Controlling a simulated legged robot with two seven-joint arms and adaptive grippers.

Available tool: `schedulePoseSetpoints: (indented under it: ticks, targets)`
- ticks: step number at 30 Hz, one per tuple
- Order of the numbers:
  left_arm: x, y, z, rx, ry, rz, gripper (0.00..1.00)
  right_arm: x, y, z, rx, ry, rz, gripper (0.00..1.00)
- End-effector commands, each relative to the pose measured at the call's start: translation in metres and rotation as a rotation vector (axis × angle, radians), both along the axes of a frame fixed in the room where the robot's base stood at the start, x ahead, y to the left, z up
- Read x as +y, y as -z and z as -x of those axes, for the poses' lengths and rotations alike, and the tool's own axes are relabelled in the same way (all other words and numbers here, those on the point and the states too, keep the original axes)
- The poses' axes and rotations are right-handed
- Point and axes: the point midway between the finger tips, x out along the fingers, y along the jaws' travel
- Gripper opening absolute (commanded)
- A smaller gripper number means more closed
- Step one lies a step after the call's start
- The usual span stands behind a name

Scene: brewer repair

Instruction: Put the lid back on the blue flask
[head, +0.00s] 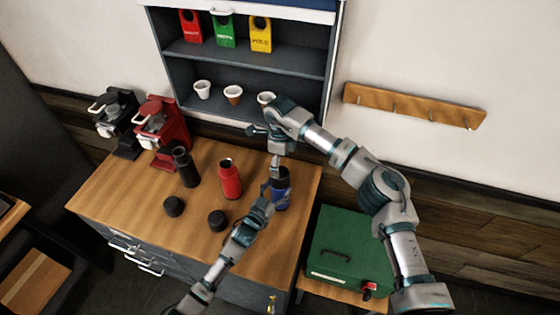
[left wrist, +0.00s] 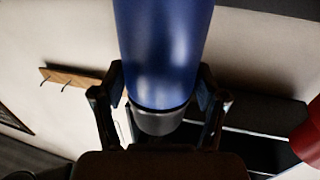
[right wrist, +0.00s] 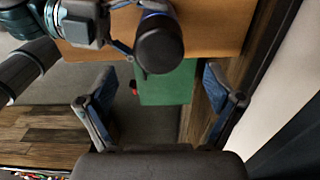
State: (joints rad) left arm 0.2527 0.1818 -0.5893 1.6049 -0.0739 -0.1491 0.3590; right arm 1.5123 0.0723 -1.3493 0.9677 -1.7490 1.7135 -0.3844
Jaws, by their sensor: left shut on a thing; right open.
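The blue flask (head: 281,197) stands upright at the right end of the wooden counter. Its black lid (head: 280,174) sits on its top; the right wrist view shows the lid's round top (right wrist: 160,50). I cannot tell how tightly it is seated. My left gripper (head: 270,190) is shut around the flask's upper body; the left wrist view shows a finger on each side of the blue flask (left wrist: 165,50). My right gripper (head: 263,147) is open and empty above and behind the flask. The lid is apart from its fingers in the right wrist view.
A red flask (head: 231,180) and a black flask (head: 186,168) stand to the left, with two black lids (head: 174,206) (head: 217,220) on the counter. Red (head: 165,130) and black (head: 118,120) brewers stand behind. Shelves (head: 245,60) are at the back; a green box (head: 345,245) is right.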

Motion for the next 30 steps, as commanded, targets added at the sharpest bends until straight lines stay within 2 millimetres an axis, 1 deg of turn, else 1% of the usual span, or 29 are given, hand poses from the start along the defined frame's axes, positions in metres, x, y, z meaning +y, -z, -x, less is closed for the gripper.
schedulePoseSetpoints:
  ticks: [5,8,11,18,21,25,30]
  targets:
    - [0.0,-0.001,0.0,-0.002,0.0,0.001,0.0,0.0,0.001,0.0,0.0,0.002,0.0,0.92]
    - [0.0,-0.001,0.0,-0.002,0.0,0.001,0.0,0.0,0.008,0.0,0.002,0.002,0.0,0.92]
    - [0.0,-0.001,0.0,-0.002,0.0,0.001,0.0,0.0,0.021,0.0,0.002,0.003,-0.001,0.92]
    - [0.0,-0.001,0.0,-0.002,0.0,0.001,0.0,0.0,0.059,0.001,0.003,0.003,0.0,0.92]
    - [0.0,-0.001,0.0,-0.002,0.0,0.001,0.0,0.0,0.07,0.0,0.001,0.004,0.001,0.92]
    - [0.0,-0.001,0.0,-0.002,0.0,0.001,0.0,0.0,0.078,0.0,0.001,0.004,0.001,0.92]
    - [0.0,-0.001,0.0,-0.001,0.0,0.001,0.0,0.0,0.081,0.0,0.0,0.004,0.0,0.92]
